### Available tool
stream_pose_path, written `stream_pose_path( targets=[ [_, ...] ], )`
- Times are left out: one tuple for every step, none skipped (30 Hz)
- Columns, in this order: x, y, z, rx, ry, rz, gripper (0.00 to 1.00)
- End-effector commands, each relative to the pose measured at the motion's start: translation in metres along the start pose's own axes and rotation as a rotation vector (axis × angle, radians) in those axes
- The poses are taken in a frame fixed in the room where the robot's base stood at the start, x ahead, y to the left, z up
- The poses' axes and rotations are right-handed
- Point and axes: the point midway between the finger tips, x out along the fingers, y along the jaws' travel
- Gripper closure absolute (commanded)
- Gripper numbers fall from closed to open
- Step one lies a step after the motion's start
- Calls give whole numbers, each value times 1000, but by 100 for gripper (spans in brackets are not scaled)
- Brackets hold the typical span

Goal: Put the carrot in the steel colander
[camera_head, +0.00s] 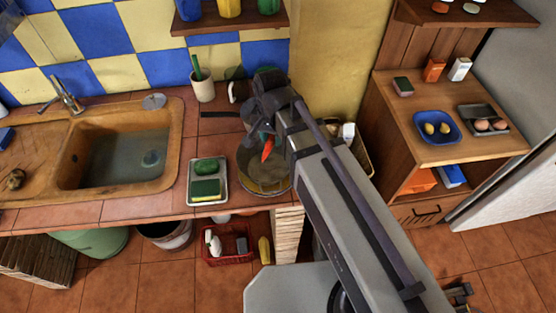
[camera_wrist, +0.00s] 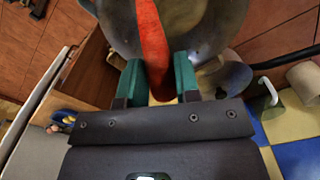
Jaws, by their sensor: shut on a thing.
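The orange carrot (camera_head: 267,149) is held upright at my gripper, over the steel colander (camera_head: 271,187) on the tiled counter. In the wrist view the carrot (camera_wrist: 152,45) lies between the green fingertips of my gripper (camera_wrist: 159,83), which is shut on it. The colander (camera_wrist: 207,22) shows behind the carrot there, with its grey bowl wall on both sides. My arm hides the right part of the colander in the head view. I cannot tell whether the carrot's tip touches the colander.
A tray (camera_head: 222,187) with a green and yellow sponge stands left of the colander. The sink (camera_head: 125,160) lies further left. A wooden shelf unit (camera_head: 440,150) with a blue bowl (camera_head: 437,127) is at the right.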

Motion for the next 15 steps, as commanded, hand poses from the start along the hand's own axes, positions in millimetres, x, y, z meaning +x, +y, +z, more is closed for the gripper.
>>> stream_pose_path(
  targets=[
    [7, 0, 0, 0, 0, 0, 93],
    [10, 0, 0, 0, 0, 0, 93],
    [15, 0, 0, 0, 0, 0, 93],
    [20, 0, 0, 0, 0, 0, 93],
    [24, 0, 0, 0, 0, 0, 93],
    [31, 0, 0, 0, 0, 0, 93],
    [36, 0, 0, 0, 0, 0, 93],
    [41, 0, 0, 0, 0, 0, 93],
    [47, 0, 0, 0, 0, 0, 93],
    [51, 0, 0, 0, 0, 0, 93],
    [55, 0, 0, 0, 0, 0, 93],
    [58, 0, 0, 0, 0, 0, 93],
    [60, 0, 0, 0, 0, 0, 93],
    [60, 0, 0, 0, 0, 0, 93],
    [61, 0, 0, 0, 0, 0, 93]
  ],
)
